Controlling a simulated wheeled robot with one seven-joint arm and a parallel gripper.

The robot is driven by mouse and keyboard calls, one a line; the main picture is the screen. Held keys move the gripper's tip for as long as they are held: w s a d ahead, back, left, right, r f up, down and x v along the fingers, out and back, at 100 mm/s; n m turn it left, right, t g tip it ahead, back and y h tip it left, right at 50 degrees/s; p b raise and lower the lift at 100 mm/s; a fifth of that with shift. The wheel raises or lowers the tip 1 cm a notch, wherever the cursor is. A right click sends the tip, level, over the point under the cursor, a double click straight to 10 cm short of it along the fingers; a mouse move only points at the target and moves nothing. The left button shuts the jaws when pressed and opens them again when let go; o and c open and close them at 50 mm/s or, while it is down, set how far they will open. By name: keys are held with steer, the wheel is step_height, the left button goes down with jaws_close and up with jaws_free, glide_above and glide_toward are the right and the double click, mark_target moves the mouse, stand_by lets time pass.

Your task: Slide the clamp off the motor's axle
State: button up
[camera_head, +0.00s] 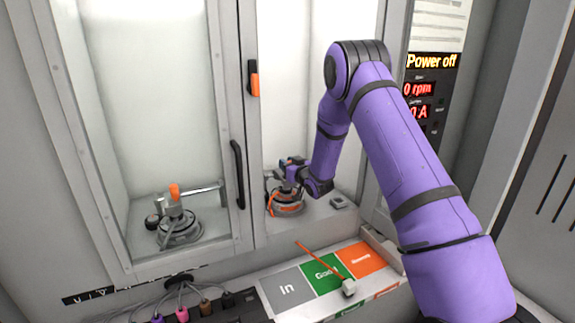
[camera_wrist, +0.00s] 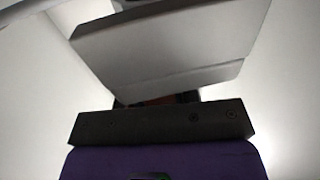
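In the head view my gripper (camera_head: 291,172) is inside the right bay of the cabinet, low over a round motor (camera_head: 288,208) with orange on it. My arm's end and the small size hide the motor's axle and any clamp on it. I cannot tell whether my gripper touches the motor. In the wrist view a large grey angular piece (camera_wrist: 165,50) fills the space ahead of my gripper's dark bar; I cannot tell what it is. My fingertips do not show clearly, so open or shut is unclear.
Behind the left pane stands a round fixture (camera_head: 178,228) with an orange-tipped post. The door's black handle (camera_head: 238,174) and frame border the right bay closely. The display (camera_head: 432,60) reads "Power off".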

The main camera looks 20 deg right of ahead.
jaws_close()
steer(key=d, duration=1.2)
steer(key=shift+w, duration=0.2)
steer(key=o, duration=0.7)
jaws_free()
steer(key=s+d, duration=0.2)
steer(key=s, duration=0.8)
steer(key=shift+s, duration=0.35)
